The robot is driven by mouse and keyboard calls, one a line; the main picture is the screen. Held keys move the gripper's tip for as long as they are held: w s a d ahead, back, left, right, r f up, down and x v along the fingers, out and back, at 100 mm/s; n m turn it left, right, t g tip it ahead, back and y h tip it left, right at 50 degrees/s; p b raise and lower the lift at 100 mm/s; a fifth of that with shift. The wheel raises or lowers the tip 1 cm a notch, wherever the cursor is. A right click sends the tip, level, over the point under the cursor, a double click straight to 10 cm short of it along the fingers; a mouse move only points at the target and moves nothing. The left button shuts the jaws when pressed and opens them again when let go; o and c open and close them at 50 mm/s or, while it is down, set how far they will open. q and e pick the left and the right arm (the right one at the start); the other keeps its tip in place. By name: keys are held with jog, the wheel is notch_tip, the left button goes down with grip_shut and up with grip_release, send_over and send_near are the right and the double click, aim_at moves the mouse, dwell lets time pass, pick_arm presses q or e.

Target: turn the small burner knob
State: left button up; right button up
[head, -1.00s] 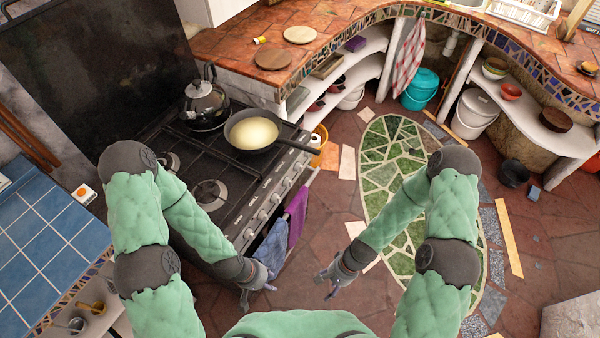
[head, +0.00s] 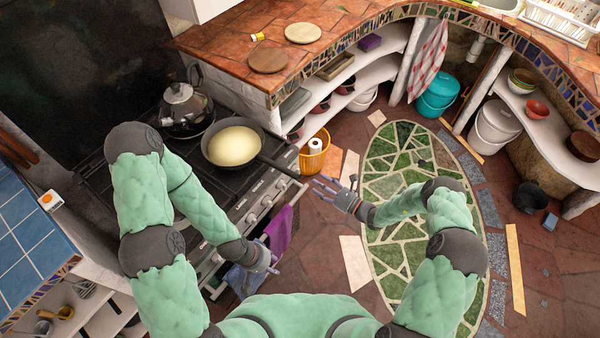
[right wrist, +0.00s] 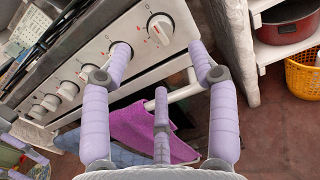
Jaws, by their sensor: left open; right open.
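A row of several white burner knobs (head: 266,201) runs along the stove's front panel in the head view. In the right wrist view one knob with a red mark (right wrist: 160,29) lies ahead, and another knob (right wrist: 121,50) is partly behind a fingertip. I cannot tell which is the small burner knob. My right gripper (head: 322,187) is open and empty, in front of the stove's right end; its spread fingers (right wrist: 160,68) show in the right wrist view, apparently short of the panel. My left gripper (head: 268,268) is open and empty, low by the towels.
A frying pan (head: 234,146) with pale yellow contents and a kettle (head: 187,110) stand on the stove. A purple towel (head: 281,232) and a blue towel (head: 240,279) hang at its front rail (right wrist: 186,93). A yellow basket (head: 314,158) stands by its right end.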

aim_at(299, 172)
jog(key=b+x, duration=0.1)
jog(key=x, duration=0.8)
jog(key=shift+w+a, duration=0.1)
jog(key=shift+a, duration=0.15)
jog(key=c, duration=1.1)
